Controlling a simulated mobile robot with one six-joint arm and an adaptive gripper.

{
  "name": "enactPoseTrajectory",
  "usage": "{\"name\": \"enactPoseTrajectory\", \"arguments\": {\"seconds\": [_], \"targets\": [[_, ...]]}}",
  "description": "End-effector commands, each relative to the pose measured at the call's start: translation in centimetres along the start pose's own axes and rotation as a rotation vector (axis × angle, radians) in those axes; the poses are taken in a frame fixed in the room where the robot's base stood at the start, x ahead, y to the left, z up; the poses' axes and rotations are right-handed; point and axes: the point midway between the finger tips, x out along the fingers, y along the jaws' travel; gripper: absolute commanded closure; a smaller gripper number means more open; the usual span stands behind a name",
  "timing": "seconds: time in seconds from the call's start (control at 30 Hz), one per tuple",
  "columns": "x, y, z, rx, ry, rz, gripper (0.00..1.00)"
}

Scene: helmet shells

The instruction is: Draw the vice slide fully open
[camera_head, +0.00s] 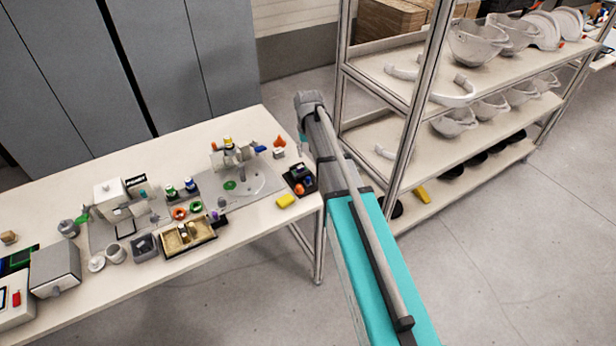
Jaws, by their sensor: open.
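I cannot clearly make out a vice or its slide at this size. A grey metal device (232,155) with a yellow-topped piece above it stands at the back of a grey plate (262,184) on the worktable; it may be the vice, but I cannot tell how far any slide is drawn. My gripper does not show. My grey and teal arm rises from the bottom right, and its grey joint stands beside the table's right end.
The worktable (180,300) holds a white machine (113,196), a tray with tan contents (187,238), a yellow block (286,201) and a dark bin (300,180). A shelf rack (440,165) with helmet shells stands at right. Grey cabinets (215,60) stand behind.

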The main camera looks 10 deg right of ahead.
Motion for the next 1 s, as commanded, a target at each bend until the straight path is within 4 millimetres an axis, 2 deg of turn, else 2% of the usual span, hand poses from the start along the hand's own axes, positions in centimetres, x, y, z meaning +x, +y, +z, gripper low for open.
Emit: {"name": "enactPoseTrajectory", "arguments": {"seconds": [0.1,0.57,1.0], "targets": [[-0.1,0.1,-0.8,0.0,0.0,0.0,0.41],[0.1,0.1,-0.7,0.0,0.0,0.0,0.41],[2.6,0.1,-0.7,0.0,0.0,0.0,0.41]]}}
